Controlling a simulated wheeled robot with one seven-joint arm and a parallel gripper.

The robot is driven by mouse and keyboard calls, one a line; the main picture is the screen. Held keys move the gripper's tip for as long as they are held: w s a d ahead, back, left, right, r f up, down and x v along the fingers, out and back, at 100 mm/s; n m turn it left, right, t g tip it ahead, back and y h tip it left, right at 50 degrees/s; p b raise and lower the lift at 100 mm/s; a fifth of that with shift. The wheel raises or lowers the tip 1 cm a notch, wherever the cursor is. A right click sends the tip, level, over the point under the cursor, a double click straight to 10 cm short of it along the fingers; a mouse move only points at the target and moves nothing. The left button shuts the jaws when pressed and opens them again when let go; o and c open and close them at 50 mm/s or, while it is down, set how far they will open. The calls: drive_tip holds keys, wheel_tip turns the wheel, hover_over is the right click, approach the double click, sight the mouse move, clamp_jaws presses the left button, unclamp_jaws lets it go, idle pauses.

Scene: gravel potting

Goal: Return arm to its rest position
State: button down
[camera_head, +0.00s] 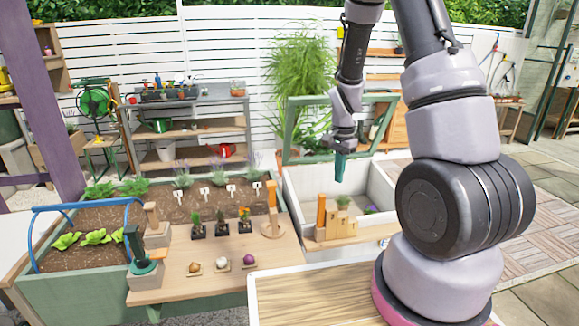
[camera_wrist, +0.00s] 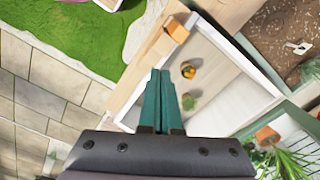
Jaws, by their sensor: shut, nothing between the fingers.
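My gripper (camera_head: 340,167) points down above the white-walled planter box (camera_head: 372,183) in the head view. Its teal fingers are together with nothing between them. In the wrist view the shut fingers (camera_wrist: 160,75) show over the pale floor of the box (camera_wrist: 215,108). My arm rises on the right side of the head view, bent at the top, and its forearm hangs down to the gripper. The gripper is apart from everything below it.
The wooden table (camera_head: 215,285) holds small potted plants (camera_head: 221,224) and bulbs (camera_head: 249,260). An orange-topped wooden post (camera_head: 321,212) stands at the box's front edge. A tall plant (camera_head: 303,75) and green frame (camera_head: 290,125) stand behind. A soil bed (camera_head: 150,197) is at left.

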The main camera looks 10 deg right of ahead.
drive_tip(key=s+a+r+n+t+y, duration=0.1)
drive_tip(key=s+r+t, duration=0.1)
drive_tip(key=r, duration=0.7)
drive_tip(key=s+a+r+n+t, duration=0.1)
drive_tip(key=s+r+n, duration=0.1)
drive_tip(key=r, duration=0.8)
drive_tip(key=s+a+r+n+t, duration=0.1)
drive_tip(key=s+r+n+t, duration=0.1)
drive_tip(key=s+r, duration=0.5)
drive_tip(key=s+a+r+n+t+y, duration=0.1)
drive_tip(key=s+r+n+t, duration=0.1)
drive_tip(key=s+r, duration=0.5)
drive_tip(key=shift+s+a+r, duration=0.15)
drive_tip(key=shift+s+a, duration=0.1)
drive_tip(key=shift+s, duration=0.45)
